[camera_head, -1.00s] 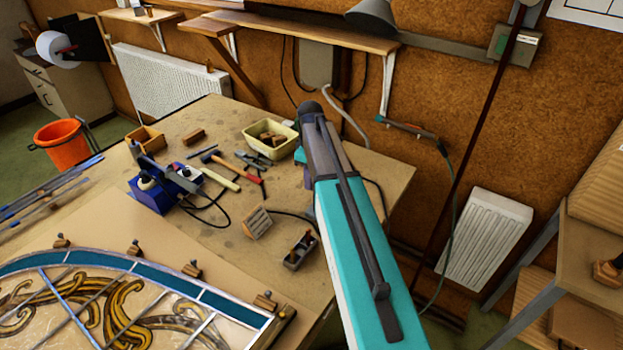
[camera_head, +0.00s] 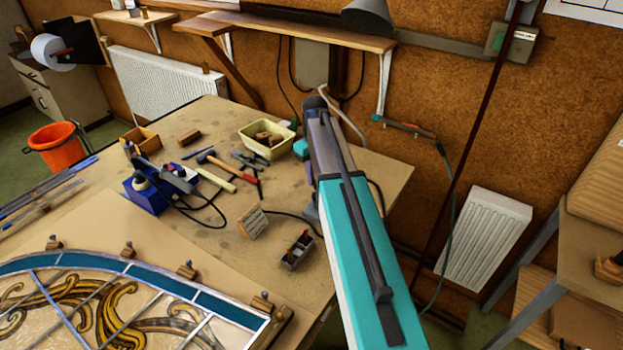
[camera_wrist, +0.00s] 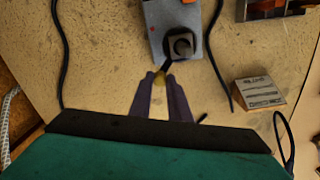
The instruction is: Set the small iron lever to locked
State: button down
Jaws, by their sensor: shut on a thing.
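A grey box (camera_wrist: 172,15) with a red mark lies on the bench in the wrist view. A dark square hub (camera_wrist: 181,44) sits on it, and a short dark lever (camera_wrist: 167,67) runs from the hub to a small brass-coloured knob. My gripper (camera_wrist: 160,80) has its two purple fingers shut on this knob at the lever's end. No readable lock marking shows on the box.
A wooden block with lettering (camera_wrist: 260,95) lies right of the box, and a hand plane (camera_head: 297,251) is close by. Dark cables (camera_wrist: 219,65) run on both sides of the box. Hammers, a yellow tub (camera_head: 267,151) and a leaded panel (camera_head: 120,310) occupy the bench further left.

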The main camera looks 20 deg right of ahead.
jog(key=shift+s+d+m+b, duration=0.4)
jog(key=shift+d+m, duration=0.3)
jog(key=shift+m, duration=0.95)
jog(key=shift+s+d+m+b, duration=0.45)
jog(key=shift+d+m, duration=0.2)
jog(key=shift+m, duration=1.05)
jog(key=shift+s+d+m+b, duration=0.4)
jog(key=shift+d+m, duration=0.3)
jog(key=shift+m, duration=0.95)
jog(key=c, duration=1.6)
grip_release()
jog(key=shift+c, duration=0.2)
jog(key=shift+r, duration=0.1)
notch_tip(320, 180, up, 14)
jog(key=p, duration=0.5)
jog(key=shift+f, duration=0.2)
jog(key=shift+s, duration=0.1)
